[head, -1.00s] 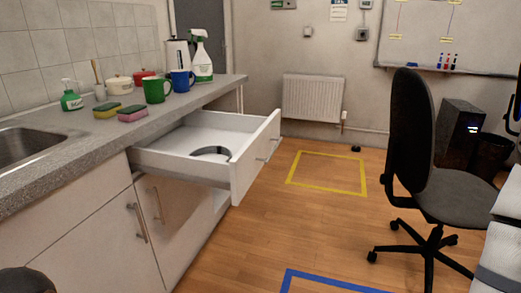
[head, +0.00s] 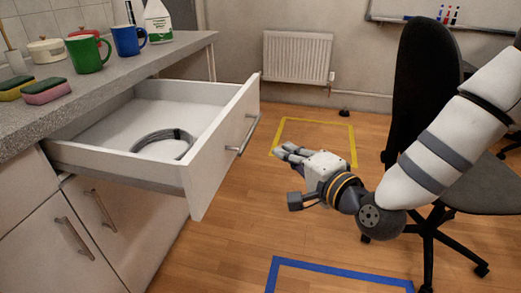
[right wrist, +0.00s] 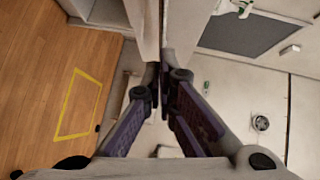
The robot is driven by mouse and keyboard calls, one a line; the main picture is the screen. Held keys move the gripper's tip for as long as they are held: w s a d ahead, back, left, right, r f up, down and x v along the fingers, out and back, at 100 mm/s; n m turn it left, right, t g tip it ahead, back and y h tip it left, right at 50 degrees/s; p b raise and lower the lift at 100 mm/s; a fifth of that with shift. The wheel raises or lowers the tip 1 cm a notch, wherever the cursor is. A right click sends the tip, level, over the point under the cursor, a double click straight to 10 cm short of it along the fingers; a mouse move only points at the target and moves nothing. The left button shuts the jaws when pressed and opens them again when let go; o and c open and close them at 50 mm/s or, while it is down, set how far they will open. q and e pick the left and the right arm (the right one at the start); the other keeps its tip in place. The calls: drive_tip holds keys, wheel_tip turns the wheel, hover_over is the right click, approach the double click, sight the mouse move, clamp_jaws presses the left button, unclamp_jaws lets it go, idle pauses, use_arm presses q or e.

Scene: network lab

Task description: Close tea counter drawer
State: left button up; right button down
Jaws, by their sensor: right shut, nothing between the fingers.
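The white tea counter drawer (head: 222,150) is pulled far out of the counter (head: 120,55) in the head view. Its bar handle (head: 243,135) is on the front panel, facing right. A dark coiled cable (head: 165,140) lies inside the drawer. My right gripper (head: 284,151) is to the right of the drawer front, apart from the handle, pointing left towards it. In the right wrist view its fingers (right wrist: 161,84) are closed together with nothing between them. A pale panel is beyond the fingertips there; I cannot tell which part it is. My left gripper is not in view.
Cupboard doors (head: 96,235) are below. An office chair (head: 425,90) stands behind my right arm. The wooden floor beside the drawer is clear, with taped outlines.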

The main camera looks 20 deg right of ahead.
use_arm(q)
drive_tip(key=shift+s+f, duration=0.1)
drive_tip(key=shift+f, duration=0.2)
use_arm(e)
drive_tip(key=w+a+f, duration=0.1)
drive_tip(key=w+a, duration=0.2)
drive_tip(key=w, duration=0.2)
drive_tip(key=shift+a, duration=0.35)
drive_tip(key=shift+w+f, duration=0.1)
